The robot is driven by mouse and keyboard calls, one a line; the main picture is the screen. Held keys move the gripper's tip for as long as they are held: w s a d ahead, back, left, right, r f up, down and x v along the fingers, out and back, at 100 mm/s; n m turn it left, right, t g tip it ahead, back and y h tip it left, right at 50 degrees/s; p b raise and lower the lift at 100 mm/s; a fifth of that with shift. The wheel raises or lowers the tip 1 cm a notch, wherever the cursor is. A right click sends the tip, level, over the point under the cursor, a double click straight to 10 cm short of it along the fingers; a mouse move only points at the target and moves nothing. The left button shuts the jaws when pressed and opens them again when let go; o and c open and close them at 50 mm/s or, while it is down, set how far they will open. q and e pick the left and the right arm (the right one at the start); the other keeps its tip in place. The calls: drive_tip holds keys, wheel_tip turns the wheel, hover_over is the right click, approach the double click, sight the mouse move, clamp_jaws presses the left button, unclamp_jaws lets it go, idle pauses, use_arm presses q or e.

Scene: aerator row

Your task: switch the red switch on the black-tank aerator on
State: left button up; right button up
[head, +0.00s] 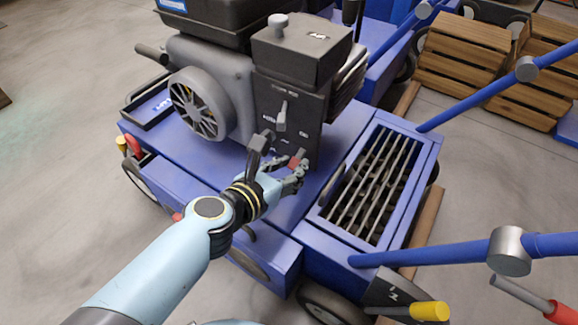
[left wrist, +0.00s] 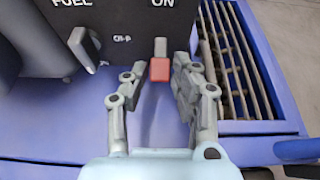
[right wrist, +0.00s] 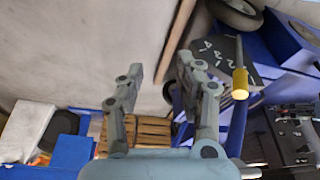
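The aerator in front of me has a blue deck (head: 190,150), a grey engine and a black tank (head: 222,18) on top. The red switch (head: 296,162) is a short grey lever with a red tip, low on the black panel (head: 300,115), below the "ON" lettering. It also shows in the left wrist view (left wrist: 160,70), between the fingertips. My left gripper (head: 284,172) is open at the panel, one finger on each side of the red tip, with gaps visible. My right gripper (right wrist: 158,78) is open and empty, away from the switch.
A grey fuel lever (left wrist: 84,48) sits left of the switch. A grille of bars (head: 372,185) lies to the right, with blue handle bars (head: 440,250) beyond it. Wooden crates (head: 465,55) and another blue machine stand behind. Floor is open at left.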

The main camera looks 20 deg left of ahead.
use_arm(q)
clamp_jaws()
drive_tip(key=shift+r, duration=0.15)
